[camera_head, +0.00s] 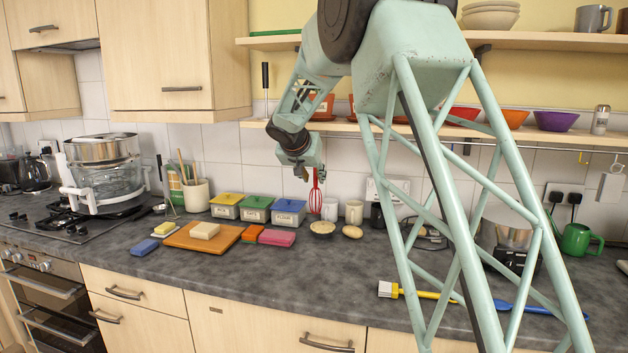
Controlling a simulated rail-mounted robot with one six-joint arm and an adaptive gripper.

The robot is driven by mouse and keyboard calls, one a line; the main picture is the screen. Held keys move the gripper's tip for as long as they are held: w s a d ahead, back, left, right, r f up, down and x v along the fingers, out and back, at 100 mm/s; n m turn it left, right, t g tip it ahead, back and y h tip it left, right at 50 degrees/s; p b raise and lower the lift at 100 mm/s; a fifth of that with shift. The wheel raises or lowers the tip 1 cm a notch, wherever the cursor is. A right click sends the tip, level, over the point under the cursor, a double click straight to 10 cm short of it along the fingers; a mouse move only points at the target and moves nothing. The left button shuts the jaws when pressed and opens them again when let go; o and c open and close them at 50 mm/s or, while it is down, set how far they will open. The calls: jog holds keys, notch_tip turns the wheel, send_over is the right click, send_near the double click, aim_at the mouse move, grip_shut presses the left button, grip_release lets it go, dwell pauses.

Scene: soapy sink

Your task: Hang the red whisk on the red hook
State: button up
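The red whisk (316,199) is upright with its wire loops down, in front of the tiled wall and above the counter. My gripper (303,176) is right beside the top of its handle, just to the left in the picture. The gripper is small and seen at an angle; whether its fingers are closed around the handle cannot be told. The upper end of the handle is partly hidden by the gripper. I cannot make out the red hook; my arm covers part of the wall rail. A yellow hook (580,157) shows on the rail at the right.
An orange board (180,238) with a pale block lies left. A yellow brush (400,291) lies at the front right. The shelf (560,136) runs above. The front middle counter is clear.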

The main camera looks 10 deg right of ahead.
jog(key=v, duration=0.9)
jog(key=shift+s+r, duration=0.2)
jog(key=shift+r, duration=0.05)
jog(key=s+d+r+n+g, duration=0.1)
jog(key=s+d, duration=0.1)
jog(key=s, duration=1)
jog(key=s+d+r+g+y, duration=0.1)
jog(key=s+d+r, duration=0.15)
jog(key=s, duration=1.05)
jog(key=s+d+n+g, duration=0.1)
jog(key=s+d, duration=0.2)
jog(key=s, duration=0.9)
jog(key=s+a+f+n+y, duration=0.1)
jog(key=s+f, duration=0.2)
jog(key=s, duration=0.9)
jog(key=s+a+f+n+g+y, duration=0.1)
jog(key=s+a+f, duration=0.1)
jog(key=s, duration=1)
jog(key=s+a+f+n+g+y, duration=0.1)
jog(key=s+f, duration=0.4)
jog(key=s, duration=0.6)
jog(key=shift+s+a+y+p, duration=0.3)
jog(key=shift+s+a+p, duration=0.1)
jog(key=shift+a, duration=0.1)
